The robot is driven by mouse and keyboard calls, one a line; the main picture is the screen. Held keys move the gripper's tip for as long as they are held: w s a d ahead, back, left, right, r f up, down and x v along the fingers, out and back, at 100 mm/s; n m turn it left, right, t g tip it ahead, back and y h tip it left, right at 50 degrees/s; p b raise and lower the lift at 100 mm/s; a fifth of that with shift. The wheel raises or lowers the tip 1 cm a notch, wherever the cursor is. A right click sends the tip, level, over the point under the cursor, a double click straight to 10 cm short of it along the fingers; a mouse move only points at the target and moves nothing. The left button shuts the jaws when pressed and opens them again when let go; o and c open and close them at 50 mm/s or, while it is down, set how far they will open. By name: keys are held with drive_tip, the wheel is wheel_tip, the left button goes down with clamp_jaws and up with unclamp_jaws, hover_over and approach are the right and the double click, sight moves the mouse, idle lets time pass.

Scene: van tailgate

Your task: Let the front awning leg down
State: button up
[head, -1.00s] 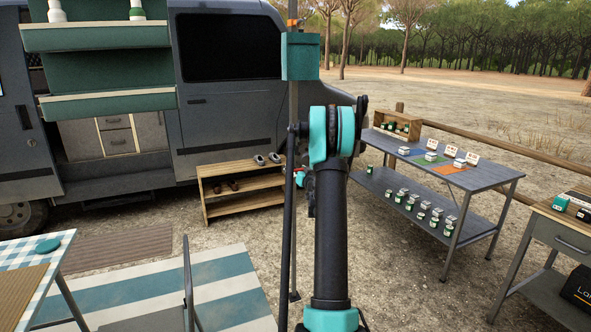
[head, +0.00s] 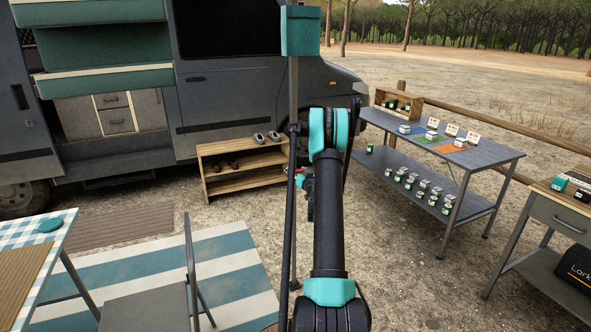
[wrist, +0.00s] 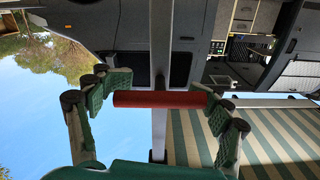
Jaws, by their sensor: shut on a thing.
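The front awning leg is a thin grey upright pole (head: 294,90) with a dark foot (head: 295,285) near the ground; I cannot tell whether the foot touches. In the wrist view the leg (wrist: 161,45) runs up the middle, with a red cross grip (wrist: 135,99) on it. My gripper (wrist: 162,99) is shut on the red grip, with green-padded fingers at both its ends. A teal box (head: 300,30) sits high at the pole.
A grey van (head: 225,95) stands behind, with a wooden shoe rack (head: 235,184) before it. A striped mat (head: 215,255), a folding chair (head: 150,305) and a checked table (head: 35,240) lie to the left. A grey table (head: 480,155) with jars stands right.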

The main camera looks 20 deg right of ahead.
drive_tip(key=o, duration=1.8)
drive_tip(key=shift+s+d, duration=0.15)
drive_tip(key=shift+s, duration=3.6)
